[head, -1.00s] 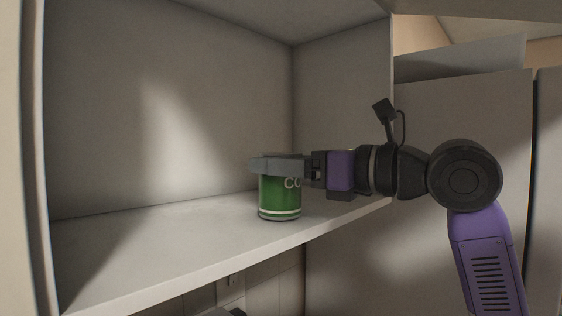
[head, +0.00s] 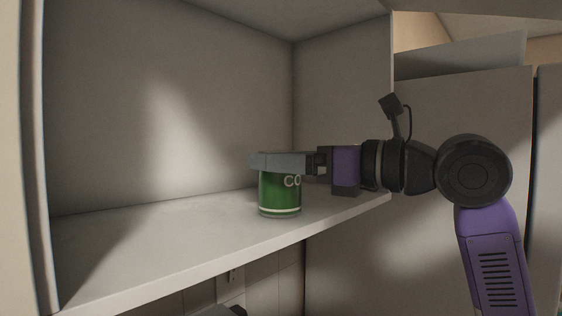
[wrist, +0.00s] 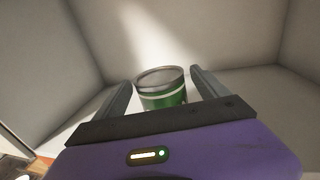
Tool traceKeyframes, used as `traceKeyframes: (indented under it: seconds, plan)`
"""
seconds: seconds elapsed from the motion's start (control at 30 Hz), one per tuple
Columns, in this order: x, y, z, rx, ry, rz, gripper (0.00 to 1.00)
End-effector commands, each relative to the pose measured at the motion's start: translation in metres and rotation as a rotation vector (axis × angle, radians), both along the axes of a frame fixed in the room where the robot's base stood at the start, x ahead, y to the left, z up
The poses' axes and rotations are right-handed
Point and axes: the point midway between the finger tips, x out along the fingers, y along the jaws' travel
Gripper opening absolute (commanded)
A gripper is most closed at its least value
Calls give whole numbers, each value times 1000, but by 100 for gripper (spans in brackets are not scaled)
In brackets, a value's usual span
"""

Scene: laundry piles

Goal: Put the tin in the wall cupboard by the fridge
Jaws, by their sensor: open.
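The green tin (head: 280,195) with white lettering stands upright on the floor of the wall cupboard (head: 150,248), near its right wall. It also shows in the wrist view (wrist: 163,90), between the two grey fingers. My gripper (head: 268,161) reaches into the cupboard from the right, with its fingers at the tin's upper part. The wrist view shows my gripper (wrist: 162,92) open, with a gap on each side of the tin. The near finger hides part of the tin's top in the head view.
The cupboard is otherwise empty, with free shelf to the left of the tin. Its right side wall (head: 345,95) stands behind my gripper. The tall grey fridge (head: 450,110) is to the right, behind my arm. A wall socket (head: 232,280) shows below the shelf.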

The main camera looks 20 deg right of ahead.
Motion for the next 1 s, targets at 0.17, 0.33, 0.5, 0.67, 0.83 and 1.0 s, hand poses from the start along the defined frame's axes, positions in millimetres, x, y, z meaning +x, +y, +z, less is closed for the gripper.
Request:
traceKeyframes:
  seconds: [0.17, 0.33, 0.5, 0.67, 0.83, 1.0]
  plan:
    - [-30, -22, -4, -1, -3, -6, 84]
    - [-59, -41, -4, -2, -2, -6, 84]
    - [-81, -55, -3, -2, -2, -4, 84]
    - [-91, -61, -2, -2, 0, -3, 84]
    - [-93, -62, -1, -2, 0, -1, 84]
    - [-93, -62, -1, -1, 0, -1, 84]
